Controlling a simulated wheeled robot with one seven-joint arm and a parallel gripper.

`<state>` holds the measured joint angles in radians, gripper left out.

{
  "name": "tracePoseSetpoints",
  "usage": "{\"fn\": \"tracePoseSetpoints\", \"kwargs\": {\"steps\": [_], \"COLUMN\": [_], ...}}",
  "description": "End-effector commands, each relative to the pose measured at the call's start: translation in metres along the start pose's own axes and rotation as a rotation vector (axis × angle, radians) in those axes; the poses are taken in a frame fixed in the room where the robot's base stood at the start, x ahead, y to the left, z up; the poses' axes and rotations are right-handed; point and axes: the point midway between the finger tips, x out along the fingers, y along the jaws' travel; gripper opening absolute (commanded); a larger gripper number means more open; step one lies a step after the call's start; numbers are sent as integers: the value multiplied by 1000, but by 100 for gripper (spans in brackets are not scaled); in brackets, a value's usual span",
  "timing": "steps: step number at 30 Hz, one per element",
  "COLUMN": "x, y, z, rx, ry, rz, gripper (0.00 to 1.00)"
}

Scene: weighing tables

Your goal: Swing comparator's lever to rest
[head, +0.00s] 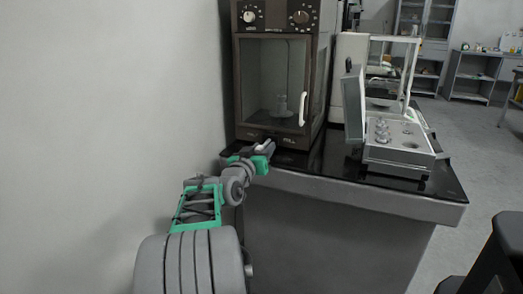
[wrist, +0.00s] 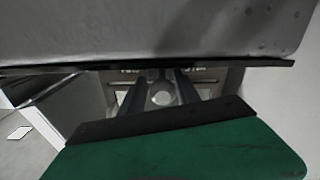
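The comparator (head: 239,88) is a tall brown cabinet with a glass door, standing at the left end of the black-topped table. My gripper (head: 266,147) is at its lower front edge in the head view. In the wrist view two dark fingers (wrist: 160,91) stand apart, with a pale round knob (wrist: 162,97) between them. It looks like the end of the lever. Whether the fingers touch it is unclear. The comparator's lower front, with partly hidden lettering, shows behind. In the head view my gripper covers this spot, so the lever's position is hard to tell.
The comparator's door, with a white handle (head: 303,109), looks closed; a metal weight (head: 282,105) stands inside. A wall (head: 110,120) is close on the left.

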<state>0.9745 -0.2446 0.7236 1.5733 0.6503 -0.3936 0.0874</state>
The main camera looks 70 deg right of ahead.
Motion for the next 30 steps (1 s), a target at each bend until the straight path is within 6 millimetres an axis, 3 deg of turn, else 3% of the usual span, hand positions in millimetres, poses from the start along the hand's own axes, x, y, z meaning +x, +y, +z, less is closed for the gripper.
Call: {"fn": "tracePoseSetpoints", "kwargs": {"steps": [3, 11, 14, 22, 30], "x": [-1, -3, -14, -67, -79], "y": [-2, -3, -3, -3, -1], "z": [-1, -1, -3, -2, 0], "rx": [0, 1, 2, 0, 0], "ry": [1, 2, 2, 2, 1], "rz": [-4, -6, -7, -7, -3], "gripper": [49, 49, 49, 49, 49]}}
